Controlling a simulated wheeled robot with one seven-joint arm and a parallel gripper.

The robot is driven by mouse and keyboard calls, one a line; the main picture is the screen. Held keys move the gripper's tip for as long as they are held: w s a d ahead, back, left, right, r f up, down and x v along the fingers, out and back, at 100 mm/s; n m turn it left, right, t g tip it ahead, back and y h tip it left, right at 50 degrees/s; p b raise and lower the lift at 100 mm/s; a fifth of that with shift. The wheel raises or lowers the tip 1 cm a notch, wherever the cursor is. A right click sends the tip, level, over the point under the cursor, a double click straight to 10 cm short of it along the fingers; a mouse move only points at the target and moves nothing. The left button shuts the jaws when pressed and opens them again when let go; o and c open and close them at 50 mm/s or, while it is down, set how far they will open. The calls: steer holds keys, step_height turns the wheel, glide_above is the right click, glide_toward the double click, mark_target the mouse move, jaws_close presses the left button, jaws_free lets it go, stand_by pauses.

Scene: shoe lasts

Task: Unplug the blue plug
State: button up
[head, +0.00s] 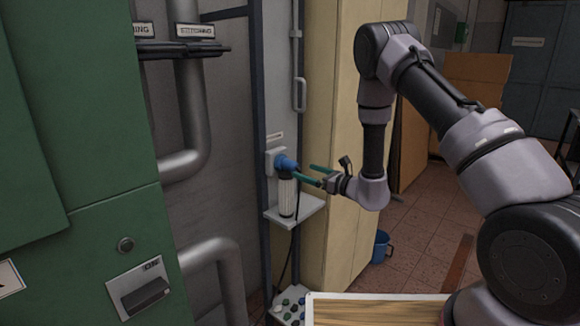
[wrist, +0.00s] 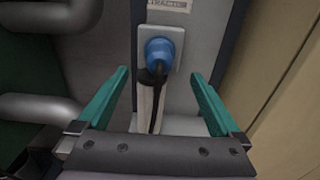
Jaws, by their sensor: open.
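The blue plug (head: 286,163) sits in a grey wall socket (head: 271,160) on a narrow grey panel. It also shows in the wrist view (wrist: 159,57), with a dark cord hanging from it. My gripper (head: 316,174) is open, its two green fingers pointing toward the plug. In the wrist view my gripper (wrist: 160,82) has one finger on each side below the plug, with nothing between the tips touching them. The fingers look apart from the plug, though the near finger overlaps it closely in the head view.
A pale ribbed cylinder (head: 288,195) stands on a small shelf (head: 306,211) just below the plug. Grey pipes (head: 192,110) and a green cabinet (head: 85,120) are at the left. A cream cabinet (head: 340,120) stands close at the right. A blue bucket (head: 380,246) is on the floor.

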mark_target(295, 168)
steer(key=shift+a, duration=0.15)
steer(key=shift+x, duration=4.4)
jaws_close()
steer(key=shift+v, duration=3)
